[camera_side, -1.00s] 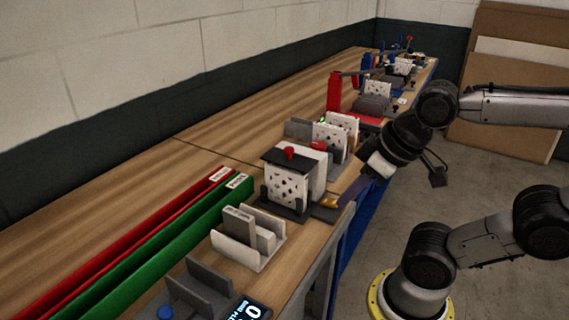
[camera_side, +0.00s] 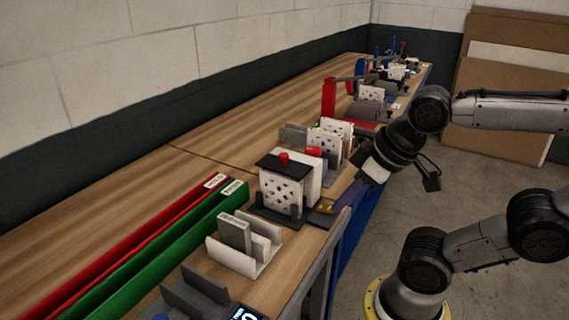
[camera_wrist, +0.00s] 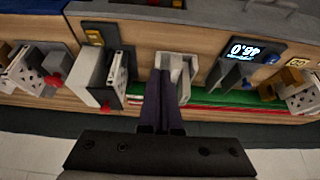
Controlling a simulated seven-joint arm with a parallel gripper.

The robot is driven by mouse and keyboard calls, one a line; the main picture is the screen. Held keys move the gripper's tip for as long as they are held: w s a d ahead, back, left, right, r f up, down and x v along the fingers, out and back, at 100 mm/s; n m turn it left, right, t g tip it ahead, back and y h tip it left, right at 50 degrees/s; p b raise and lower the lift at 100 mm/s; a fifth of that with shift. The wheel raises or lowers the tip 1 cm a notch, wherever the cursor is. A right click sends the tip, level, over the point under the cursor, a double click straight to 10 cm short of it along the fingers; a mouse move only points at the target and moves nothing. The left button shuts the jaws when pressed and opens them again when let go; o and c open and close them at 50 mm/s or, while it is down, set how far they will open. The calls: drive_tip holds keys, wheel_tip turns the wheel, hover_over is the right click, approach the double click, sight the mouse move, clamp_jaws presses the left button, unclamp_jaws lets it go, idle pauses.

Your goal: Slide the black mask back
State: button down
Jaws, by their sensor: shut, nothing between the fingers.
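The black mask (camera_side: 270,162) is a flat dark plate with a red knob (camera_side: 284,157). In the side view it lies on top of a white perforated boxed filter (camera_side: 281,188) in a dark holder. In the wrist view the filter (camera_wrist: 92,68) stands left of my fingers, with a red knob (camera_wrist: 105,107) at its lower edge. My gripper (camera_wrist: 160,78) is shut and empty, its dark fingers pointing at the bench near a white slotted holder (camera_wrist: 185,72). In the side view my gripper (camera_side: 346,198) is at the bench's front edge, right of the mask and apart from it.
The white slotted holder also shows in the side view (camera_side: 228,257), with pale blocks in it. Green (camera_side: 180,245) and red (camera_side: 140,240) long bins lie to the left. More perforated filters (camera_side: 336,127) and a red upright (camera_side: 328,97) stand farther back.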

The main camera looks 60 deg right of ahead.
drive_tip(key=c, duration=1.1)
unclamp_jaws()
drive_tip(key=shift+c, duration=0.2)
drive_tip(key=shift+o, duration=1.3)
drive_tip(key=shift+s+f+n, duration=0.1)
drive_tip(key=shift+s+n, duration=0.25)
drive_tip(key=shift+n, duration=0.35)
drive_tip(key=shift+o, duration=1.4)
wheel_tip(320, 180, up, 8)
drive_tip(key=w+n+g, duration=0.1)
drive_tip(key=w+n, duration=0.2)
drive_tip(key=n, duration=0.1)
drive_tip(key=shift+d+r+n+g, duration=0.25)
drive_tip(key=shift+d+n+g, duration=0.05)
drive_tip(key=shift+d+n, duration=0.1)
drive_tip(key=w+d+r+n+g, duration=0.2)
drive_tip(key=w+d+r+n, duration=0.1)
drive_tip(key=w+r, duration=0.3)
drive_tip(key=g, duration=0.2)
hover_over(284, 154)
wheel_tip(284, 154, down, 2)
wheel_tip(284, 154, down, 14)
drive_tip(key=shift+r, duration=0.25)
drive_tip(key=shift+c, duration=0.2)
clamp_jaws()
